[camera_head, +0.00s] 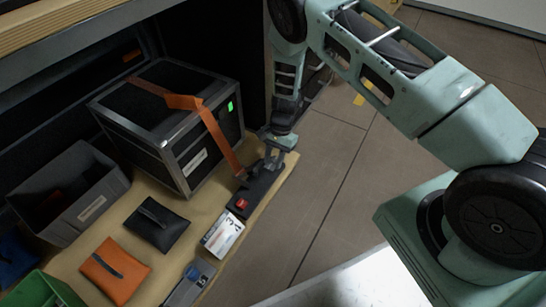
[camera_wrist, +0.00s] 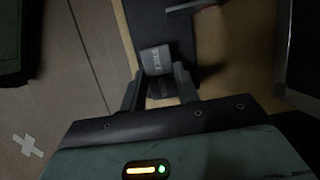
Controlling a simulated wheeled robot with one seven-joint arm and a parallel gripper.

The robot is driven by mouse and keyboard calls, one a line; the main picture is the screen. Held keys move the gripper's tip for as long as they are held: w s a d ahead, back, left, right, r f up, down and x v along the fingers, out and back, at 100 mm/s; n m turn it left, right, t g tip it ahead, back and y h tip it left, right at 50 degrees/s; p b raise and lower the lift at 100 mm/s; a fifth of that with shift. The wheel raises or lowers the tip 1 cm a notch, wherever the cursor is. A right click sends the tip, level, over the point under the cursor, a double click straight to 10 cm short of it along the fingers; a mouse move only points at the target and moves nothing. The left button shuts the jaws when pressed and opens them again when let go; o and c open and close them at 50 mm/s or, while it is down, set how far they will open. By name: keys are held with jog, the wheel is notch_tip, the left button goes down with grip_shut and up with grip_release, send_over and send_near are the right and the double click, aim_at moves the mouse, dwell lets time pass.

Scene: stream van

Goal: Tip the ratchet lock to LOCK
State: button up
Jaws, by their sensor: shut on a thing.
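The ratchet lock is a small dark block (camera_wrist: 155,60) with pale lettering that seems to read FREE, in the wrist view. My gripper (camera_wrist: 158,88) is shut on this block, one finger on each side. In the head view my gripper (camera_head: 273,160) points down at the dark ratchet base (camera_head: 262,187), at the right edge of the wooden deck. An orange strap (camera_head: 216,130) runs over a black case (camera_head: 165,118) and down to this base. The lock's tilt is hard to tell, since my gripper hides it in the head view.
A small red part (camera_head: 241,203) sits on the base's near end. A white card (camera_head: 222,233), a grey device (camera_head: 190,285), a black pouch (camera_head: 156,224) and an orange pouch (camera_head: 114,270) lie nearby. A grey bin (camera_head: 72,190) stands left. Tiled floor (camera_head: 335,165) is open to the right.

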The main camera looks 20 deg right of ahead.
aim_at(274, 161)
jog(key=shift+w+d+g+y, duration=0.15)
jog(key=shift+g+y, duration=0.35)
jog(key=shift+y, duration=0.3)
jog(key=o, duration=1)
jog(key=shift+r+p, duration=2.45)
jog(key=shift+r, duration=2.5)
